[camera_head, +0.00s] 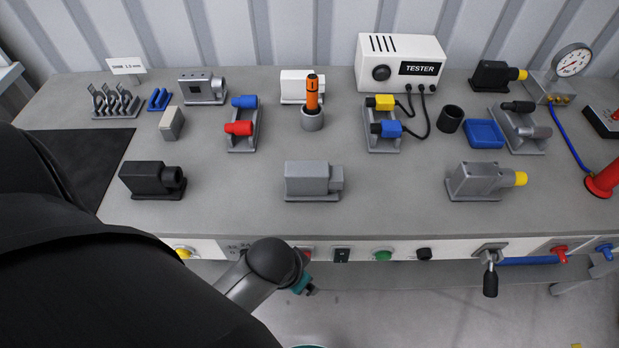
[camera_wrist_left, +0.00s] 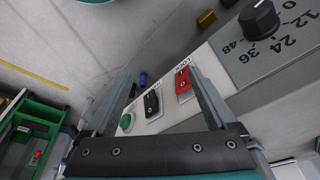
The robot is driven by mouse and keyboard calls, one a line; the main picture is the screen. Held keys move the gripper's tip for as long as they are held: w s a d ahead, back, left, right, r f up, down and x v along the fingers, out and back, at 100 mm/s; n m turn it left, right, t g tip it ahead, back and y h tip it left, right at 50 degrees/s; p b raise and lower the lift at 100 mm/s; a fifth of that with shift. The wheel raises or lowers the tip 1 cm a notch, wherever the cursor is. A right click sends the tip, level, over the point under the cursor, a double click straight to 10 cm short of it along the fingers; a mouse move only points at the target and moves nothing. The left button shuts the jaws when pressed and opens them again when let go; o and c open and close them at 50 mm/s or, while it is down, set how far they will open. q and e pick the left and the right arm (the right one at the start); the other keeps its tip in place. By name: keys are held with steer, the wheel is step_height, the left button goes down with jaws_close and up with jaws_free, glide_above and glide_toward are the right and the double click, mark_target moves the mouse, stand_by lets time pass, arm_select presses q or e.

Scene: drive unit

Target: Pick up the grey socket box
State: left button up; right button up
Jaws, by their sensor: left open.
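Several grey boxes stand on the bench, and I cannot tell for sure which one is the socket box. A grey box (camera_head: 306,179) with a square end piece stands at the front middle. Another grey box (camera_head: 473,181) with a yellow cap on its right end stands at the front right. A third grey box (camera_head: 196,87) with a round end and small marks on its face stands at the back left. My left gripper (camera_head: 303,286) is low in front of the bench edge, away from all of them. In the left wrist view its fingers (camera_wrist_left: 160,78) are apart and empty.
A black box (camera_head: 148,180) stands at the front left. A tester (camera_head: 385,68), an orange-handled tool (camera_head: 312,92) and connector pairs stand behind. The bench front (camera_head: 450,247) carries knobs, switches and a protruding lever (camera_head: 490,278). Bench surface is clear between the front boxes.

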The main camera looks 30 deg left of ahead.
arm_select(q)
steer(key=w+d+r+m+h, duration=0.1)
steer(key=w+d+r+m, duration=0.15)
steer(key=r, duration=0.45)
steer(key=w+d+r+m+h, duration=0.1)
steer(key=w+d+r+m, duration=0.1)
steer(key=w+d+r, duration=0.3)
step_height(320, 180, up, 14)
steer(key=m+g+y, duration=0.2)
steer(key=m+g, duration=0.1)
steer(key=m, duration=0.2)
glide_above(310, 168)
steer(key=f, duration=0.3)
steer(key=f+b, duration=0.1)
steer(key=f, duration=0.2)
steer(key=f+b, duration=0.1)
steer(key=f, duration=0.2)
steer(key=shift+s+a+f, duration=0.15)
steer(key=shift+s+f, duration=0.15)
steer(key=shift+s, duration=0.1)
steer(key=f, duration=0.1)
steer(key=f+b, duration=0.1)
steer(key=f, duration=0.1)
steer(key=f+b, duration=0.1)
steer(key=f, duration=0.1)
steer(key=shift+w+f, duration=0.1)
steer(key=shift+w, duration=0.25)
jaws_close()
